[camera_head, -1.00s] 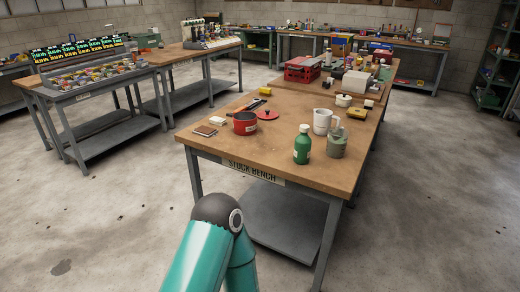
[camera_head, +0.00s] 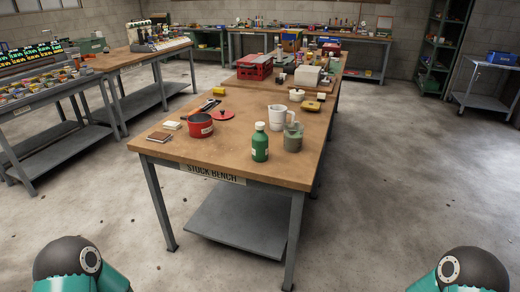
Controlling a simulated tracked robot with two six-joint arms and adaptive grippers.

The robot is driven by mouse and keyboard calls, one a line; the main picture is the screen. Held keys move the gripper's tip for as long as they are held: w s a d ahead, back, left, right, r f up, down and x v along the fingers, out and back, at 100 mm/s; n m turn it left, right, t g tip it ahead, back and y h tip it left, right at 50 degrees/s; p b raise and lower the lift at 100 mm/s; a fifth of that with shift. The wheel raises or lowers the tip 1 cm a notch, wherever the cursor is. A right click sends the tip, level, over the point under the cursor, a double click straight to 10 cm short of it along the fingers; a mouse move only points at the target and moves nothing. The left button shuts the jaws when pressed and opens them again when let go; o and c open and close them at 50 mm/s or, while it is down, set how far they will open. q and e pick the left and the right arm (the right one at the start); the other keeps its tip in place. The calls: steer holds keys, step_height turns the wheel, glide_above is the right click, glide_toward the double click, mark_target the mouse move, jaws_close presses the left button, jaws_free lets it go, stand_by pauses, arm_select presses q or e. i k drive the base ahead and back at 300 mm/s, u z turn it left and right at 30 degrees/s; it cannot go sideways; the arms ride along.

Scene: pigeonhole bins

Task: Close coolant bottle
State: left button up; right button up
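A green bottle (camera_head: 260,142) with a pale label stands upright near the front right of the stock bench (camera_head: 200,153). Its top looks light, but the picture is too small to tell whether a cap is on it. A grey-green can or jug (camera_head: 293,137) stands just right of it. A white pitcher (camera_head: 275,116) stands behind it. Parts of my two arms show at the bottom left and bottom right corners, well short of the bench. Neither gripper is in view.
A red crate (camera_head: 254,68) is farther back. Open floor surrounds the bench, widest to the right. Another bench (camera_head: 160,60) stands left.

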mark_target(259, 139)
steer(key=u, duration=0.1)
steer(key=i, duration=1)
steer(key=z, duration=0.1)
